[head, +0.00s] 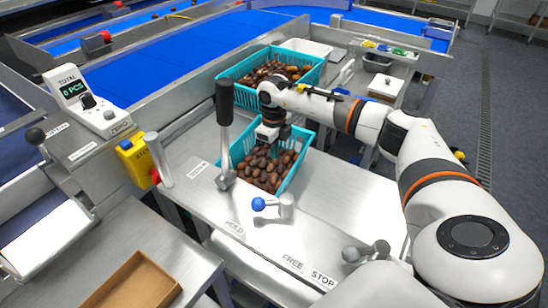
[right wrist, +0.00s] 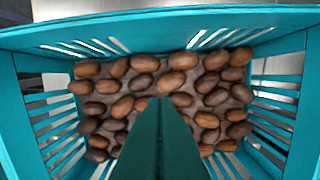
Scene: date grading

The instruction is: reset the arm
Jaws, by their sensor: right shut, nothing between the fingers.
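My right arm comes in from the right in the head view, and its gripper (head: 274,153) points down over the near teal crate (head: 309,140). The green fingers (right wrist: 160,102) are shut together with nothing between them, over the brown dates (right wrist: 158,80) in that crate. Whether the tips touch the dates I cannot tell. The arm's wrist hides part of the crate's back side. The right wrist view shows the crate's slatted walls (right wrist: 40,110) around the gripper. My left gripper is not in view.
A second teal crate (head: 229,92) of dates stands behind. A counter box (head: 72,88) reading 0 PCS stands left. Bare bench (head: 345,205) lies right of the crate.

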